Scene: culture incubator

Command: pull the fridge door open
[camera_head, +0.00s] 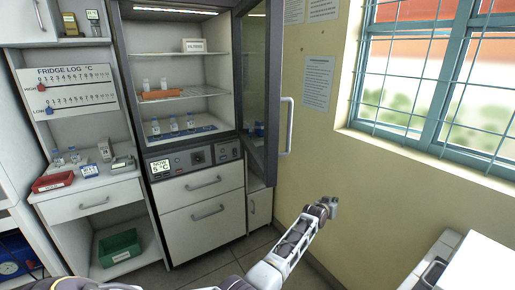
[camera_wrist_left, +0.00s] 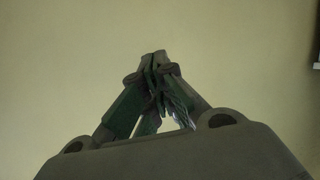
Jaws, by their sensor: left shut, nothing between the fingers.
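The fridge (camera_head: 176,60) stands open at the centre left of the head view, its shelves exposed. Its glass door (camera_head: 257,85) is swung out to the right side of the opening. The door's long vertical handle (camera_head: 287,126) faces the yellow wall. My left gripper (camera_head: 333,204) is below and to the right of the handle, apart from it, near the wall. In the left wrist view its fingers (camera_wrist_left: 158,62) meet at the tips with nothing between them, against the plain wall. My right gripper is not in view.
Inside the fridge are a white box (camera_head: 194,45), an orange rack (camera_head: 161,94) and several small bottles. Drawers (camera_head: 203,196) sit below. A shelf unit with a red tray (camera_head: 52,182) stands at left. A barred window (camera_head: 440,70) and white equipment (camera_head: 475,265) are at right.

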